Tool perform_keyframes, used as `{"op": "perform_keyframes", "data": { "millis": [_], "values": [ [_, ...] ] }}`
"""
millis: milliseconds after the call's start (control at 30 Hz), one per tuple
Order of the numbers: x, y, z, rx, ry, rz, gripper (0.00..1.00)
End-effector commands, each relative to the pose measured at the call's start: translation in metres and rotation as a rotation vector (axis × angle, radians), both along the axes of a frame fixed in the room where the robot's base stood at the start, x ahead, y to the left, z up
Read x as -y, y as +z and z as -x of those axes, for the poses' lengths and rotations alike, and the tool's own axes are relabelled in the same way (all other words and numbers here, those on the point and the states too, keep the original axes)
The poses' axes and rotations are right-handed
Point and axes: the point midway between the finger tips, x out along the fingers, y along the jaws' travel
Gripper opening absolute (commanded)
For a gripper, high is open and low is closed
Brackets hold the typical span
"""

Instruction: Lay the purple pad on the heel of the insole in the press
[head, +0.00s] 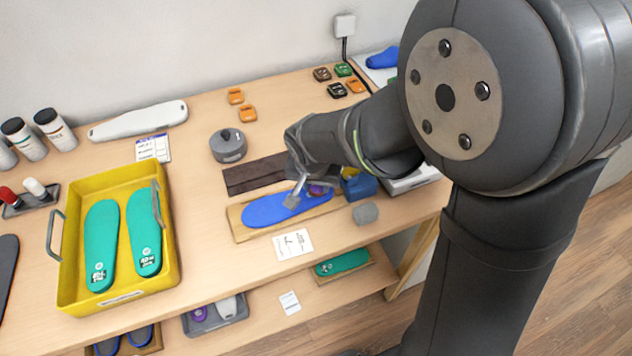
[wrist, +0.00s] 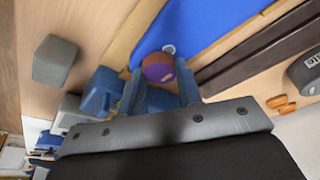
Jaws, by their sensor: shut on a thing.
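The blue insole (head: 270,209) lies on a light wooden board (head: 243,234) at the middle of the table. It also shows in the wrist view (wrist: 208,28) ahead of my fingers. My gripper (head: 306,193) is over the right end of the insole, shut on the purple pad (wrist: 158,68). The pad is round, purple with an orange part, and sits between the two fingertips. In the head view only a bit of the pad (head: 318,189) shows behind the fingers. I cannot tell whether it touches the insole.
A blue block (head: 360,186) and a grey block (head: 365,213) stand close on the right. Dark strips (head: 255,174) lie behind the board. A yellow tray (head: 70,270) with teal insoles stands on the left. A grey round pot (head: 228,146) stands behind. Bare table lies between tray and board.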

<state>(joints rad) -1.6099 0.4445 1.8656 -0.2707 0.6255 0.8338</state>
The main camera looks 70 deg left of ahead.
Motion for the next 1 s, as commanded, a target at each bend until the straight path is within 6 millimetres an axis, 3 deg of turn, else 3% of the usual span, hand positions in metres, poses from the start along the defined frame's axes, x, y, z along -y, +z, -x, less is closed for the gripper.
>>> {"op": "perform_keyframes", "data": {
  "millis": [867,900,1000],
  "values": [
    [0.0001,-0.0036,-0.0001,0.000,0.000,0.000,0.08],
    [0.0001,-0.0038,0.0000,0.000,0.000,0.000,0.38],
    [0.0001,-0.0038,0.0000,0.000,0.000,0.000,0.57]
  ]
}}
